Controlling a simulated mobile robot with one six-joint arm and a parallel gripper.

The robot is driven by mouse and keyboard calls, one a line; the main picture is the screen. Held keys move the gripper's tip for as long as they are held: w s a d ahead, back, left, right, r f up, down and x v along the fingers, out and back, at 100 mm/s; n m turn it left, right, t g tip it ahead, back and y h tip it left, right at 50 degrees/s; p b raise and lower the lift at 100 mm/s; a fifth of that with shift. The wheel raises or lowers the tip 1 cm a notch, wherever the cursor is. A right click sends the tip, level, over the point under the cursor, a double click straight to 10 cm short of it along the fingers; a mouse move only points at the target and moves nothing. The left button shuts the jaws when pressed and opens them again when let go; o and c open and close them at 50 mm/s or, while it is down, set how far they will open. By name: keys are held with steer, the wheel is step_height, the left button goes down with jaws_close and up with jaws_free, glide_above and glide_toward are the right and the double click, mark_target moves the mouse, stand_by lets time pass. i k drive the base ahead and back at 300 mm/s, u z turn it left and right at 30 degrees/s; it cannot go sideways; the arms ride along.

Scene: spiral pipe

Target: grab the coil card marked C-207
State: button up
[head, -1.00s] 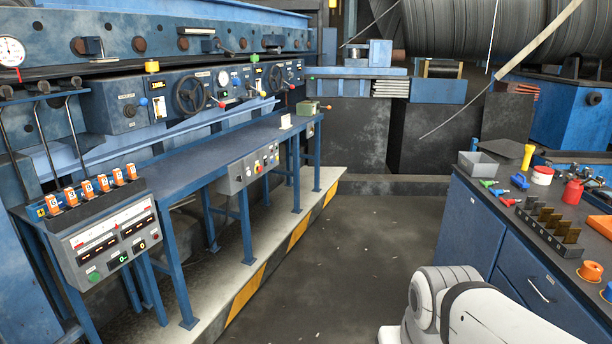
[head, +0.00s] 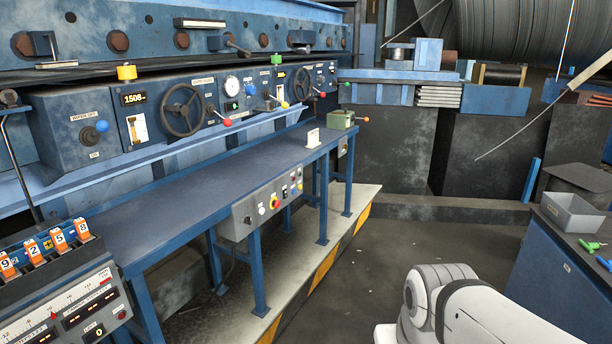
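No marking C-207 can be read on anything in the head view. A small pale card-like piece (head: 312,138) stands upright on the long blue bench (head: 200,178), near its far end and left of a green box. A white and orange label or card (head: 138,128) sits on the control panel front, under a display reading 1508; its text is too small to read. Orange number tags (head: 58,238) stand in a dark rack at lower left. My gripper is out of view; only part of my white arm shows at bottom right.
The green box (head: 341,118) stands at the bench's far end. A blue control panel (head: 60,125) with handwheels and levers runs behind the bench. At right, a grey bin (head: 572,213) stands on a blue cabinet (head: 545,262). The dark floor (head: 400,250) between is clear.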

mark_target(312, 135)
steer(key=i, duration=1.55)
steer(key=z, duration=0.2)
steer(key=i, duration=2)
steer(key=z, duration=0.2)
